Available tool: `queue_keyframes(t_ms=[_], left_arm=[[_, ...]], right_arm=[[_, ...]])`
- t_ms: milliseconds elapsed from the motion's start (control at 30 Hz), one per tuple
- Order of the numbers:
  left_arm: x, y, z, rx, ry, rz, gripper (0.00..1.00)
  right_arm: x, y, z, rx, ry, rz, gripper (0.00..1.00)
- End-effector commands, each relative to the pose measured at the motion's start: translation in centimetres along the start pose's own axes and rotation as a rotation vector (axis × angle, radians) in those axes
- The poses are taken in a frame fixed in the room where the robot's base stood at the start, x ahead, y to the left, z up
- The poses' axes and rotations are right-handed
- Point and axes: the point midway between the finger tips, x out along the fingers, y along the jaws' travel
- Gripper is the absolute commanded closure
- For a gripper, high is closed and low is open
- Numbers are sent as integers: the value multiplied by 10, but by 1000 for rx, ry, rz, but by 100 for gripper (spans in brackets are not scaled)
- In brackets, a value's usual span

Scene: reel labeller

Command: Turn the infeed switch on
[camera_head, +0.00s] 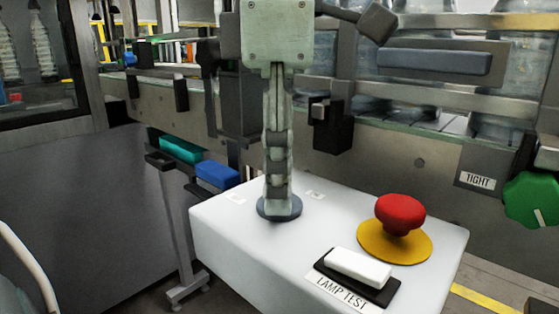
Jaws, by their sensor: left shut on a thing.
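The infeed switch shows as a round dark base (279,209) on top of a white control box (225,221). Small pale labels lie on either side of it, too small to read. My left gripper (279,190) comes straight down from the top of the view, with its fingers together directly over the base. It is shut on the switch's knob, which the fingers hide, so I cannot tell which way the switch points. My right gripper is not in view.
A red mushroom button (400,213) on a yellow disc stands at the box's right. A white LAMP TEST button (358,267) sits at its front. A green knob (531,199) marked TIGHT is at far right. Conveyor rails and a black block (331,130) stand behind.

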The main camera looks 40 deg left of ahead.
Motion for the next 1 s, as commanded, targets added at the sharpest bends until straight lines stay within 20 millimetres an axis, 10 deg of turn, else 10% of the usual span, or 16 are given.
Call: queue_keyframes(t_ms=[1000], left_arm=[[-1,1,1,686,-3,3,90]], right_arm=[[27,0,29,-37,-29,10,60]])
